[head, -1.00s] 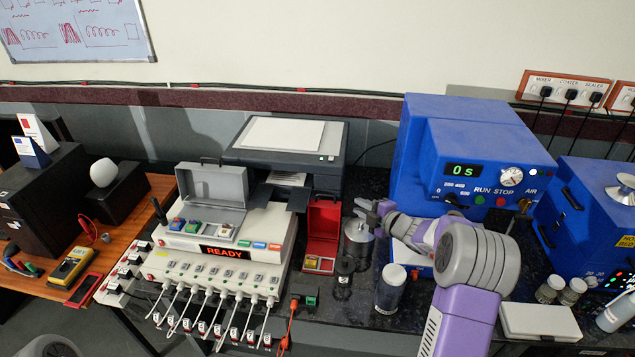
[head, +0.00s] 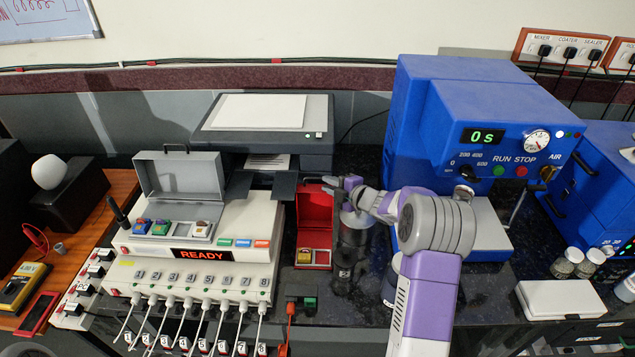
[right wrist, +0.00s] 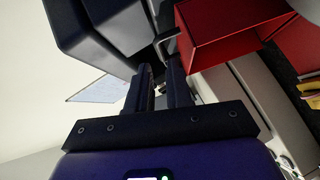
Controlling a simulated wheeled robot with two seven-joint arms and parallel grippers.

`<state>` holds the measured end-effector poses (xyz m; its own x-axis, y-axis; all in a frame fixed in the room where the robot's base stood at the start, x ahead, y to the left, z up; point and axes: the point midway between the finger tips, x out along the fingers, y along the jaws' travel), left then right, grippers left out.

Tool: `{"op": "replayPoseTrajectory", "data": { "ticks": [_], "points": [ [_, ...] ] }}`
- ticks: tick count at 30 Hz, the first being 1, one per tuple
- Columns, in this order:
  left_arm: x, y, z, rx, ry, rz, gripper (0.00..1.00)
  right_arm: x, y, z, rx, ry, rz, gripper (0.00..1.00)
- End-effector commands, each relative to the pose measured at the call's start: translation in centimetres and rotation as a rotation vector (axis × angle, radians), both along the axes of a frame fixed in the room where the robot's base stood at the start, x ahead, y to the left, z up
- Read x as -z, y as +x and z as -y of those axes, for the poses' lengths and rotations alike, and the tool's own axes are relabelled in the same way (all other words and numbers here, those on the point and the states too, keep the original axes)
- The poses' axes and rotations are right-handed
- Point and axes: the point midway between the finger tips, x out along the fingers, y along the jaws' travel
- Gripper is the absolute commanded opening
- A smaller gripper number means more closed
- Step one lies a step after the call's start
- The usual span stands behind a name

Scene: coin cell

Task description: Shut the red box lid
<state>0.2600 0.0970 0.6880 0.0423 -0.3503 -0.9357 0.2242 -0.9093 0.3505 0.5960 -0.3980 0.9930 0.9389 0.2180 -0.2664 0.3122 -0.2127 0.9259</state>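The red box (head: 315,266) stands on the dark bench with its lid (head: 315,212) raised and leaning back. A small yellow-topped item (head: 304,256) sits in the box's front left. My right gripper (head: 340,186) is at the upper right edge of the lid, its fingers parted by a narrow gap with nothing visible between them. My left gripper is out of view.
The white READY unit (head: 205,240) with its open grey cover is left of the box. A dark printer (head: 265,140) stands behind. Dark jars (head: 350,262) stand close on the right, and a blue press (head: 480,130) further right.

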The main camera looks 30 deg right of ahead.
Motion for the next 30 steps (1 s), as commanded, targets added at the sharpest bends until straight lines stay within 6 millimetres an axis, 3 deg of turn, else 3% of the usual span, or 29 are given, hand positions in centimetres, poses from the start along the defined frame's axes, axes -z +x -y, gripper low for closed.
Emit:
{"op": "replayPoseTrajectory", "data": {
  "ticks": [6, 11, 21, 25, 30],
  "points": [
    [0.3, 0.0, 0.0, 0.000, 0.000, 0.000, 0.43, 1.0, 3.4, -0.9, -0.003, 0.000, 0.000, 0.20],
    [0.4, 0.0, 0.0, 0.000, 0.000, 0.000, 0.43, 1.4, 4.8, -1.1, -0.001, -0.001, 0.000, 0.20],
    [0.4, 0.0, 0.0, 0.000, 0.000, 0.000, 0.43, 1.5, 5.2, -1.2, 0.000, 0.000, 0.000, 0.20],
    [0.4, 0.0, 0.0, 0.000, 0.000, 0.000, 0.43, 1.5, 5.1, -1.2, 0.000, 0.000, 0.000, 0.00],
    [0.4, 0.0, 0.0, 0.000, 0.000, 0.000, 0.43, 1.5, 5.1, -1.2, 0.000, 0.000, 0.000, 0.00]
  ]
}}
